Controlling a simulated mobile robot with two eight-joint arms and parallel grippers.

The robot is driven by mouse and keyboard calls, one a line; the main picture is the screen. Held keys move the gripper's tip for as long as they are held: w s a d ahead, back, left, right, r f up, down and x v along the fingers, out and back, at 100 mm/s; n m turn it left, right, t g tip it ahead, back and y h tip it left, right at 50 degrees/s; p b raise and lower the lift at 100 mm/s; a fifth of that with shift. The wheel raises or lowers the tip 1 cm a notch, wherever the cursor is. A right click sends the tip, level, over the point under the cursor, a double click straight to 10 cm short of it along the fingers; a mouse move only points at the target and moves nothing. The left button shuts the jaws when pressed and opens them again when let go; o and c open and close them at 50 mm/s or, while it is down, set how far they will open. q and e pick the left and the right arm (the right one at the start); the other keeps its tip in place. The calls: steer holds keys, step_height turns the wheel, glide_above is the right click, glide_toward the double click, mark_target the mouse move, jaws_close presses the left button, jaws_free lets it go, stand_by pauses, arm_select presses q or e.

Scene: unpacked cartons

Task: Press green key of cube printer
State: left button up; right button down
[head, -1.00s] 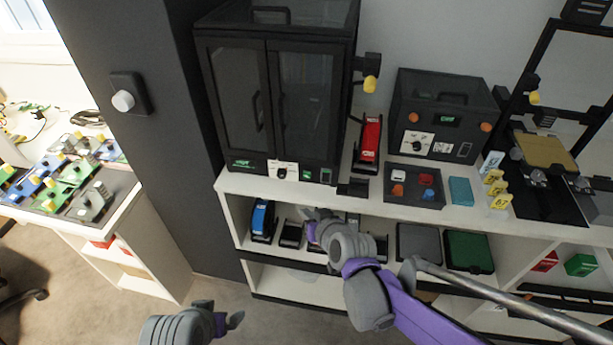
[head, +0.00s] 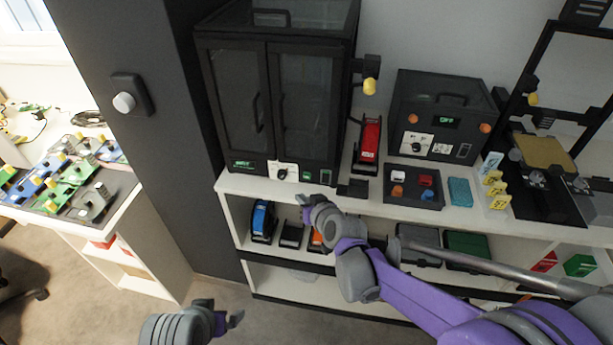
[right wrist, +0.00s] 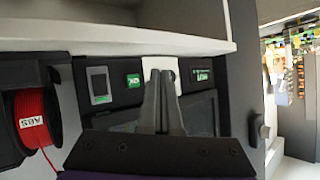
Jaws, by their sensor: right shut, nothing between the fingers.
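The cube printer, a large black cabinet with two glass doors (head: 300,105), stands on the white shelf top in the head view. Its lower front strip carries a lit display (head: 243,164), a knob on a white plate (head: 282,172), a small green key (head: 307,176) and a switch (head: 326,175). The right wrist view shows this strip upside down, with the green key (right wrist: 133,80). My right gripper (head: 302,198) is shut and empty, just below the strip; its fingertips (right wrist: 158,75) overlap the knob plate in the wrist view, beside the green key. My left gripper (head: 234,318) hangs low, its jaws unclear.
A red spool holder (head: 370,138) stands right of the printer, and shows in the wrist view (right wrist: 28,118). Further right are a smaller black machine (head: 443,115), a parts tray (head: 412,203) and yellow-tagged items (head: 495,190). The shelf edge (head: 262,190) runs below the printer.

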mark_target(303, 178)
steer(key=shift+w+d, duration=0.2)
steer(key=shift+w, duration=0.6)
steer(key=shift+w+d, duration=0.15)
steer(key=shift+w, duration=0.65)
steer(key=shift+w+d, duration=0.2)
steer(key=shift+w, duration=0.6)
steer(key=shift+w, duration=0.1)
steer(key=shift+w+d+p, duration=0.1)
steer(key=shift+w+p, duration=0.2)
steer(key=shift+w, duration=0.05)
steer(key=shift+w+d, duration=0.1)
steer(key=shift+w, duration=0.35)
stand_by(0.7)
steer(key=shift+s, duration=0.15)
steer(key=shift+s+a, duration=0.2)
steer(key=shift+s, duration=0.6)
steer(key=s, duration=0.2)
steer(key=s+a+b, duration=0.1)
steer(key=s, duration=0.1)
steer(key=shift+s, duration=0.4)
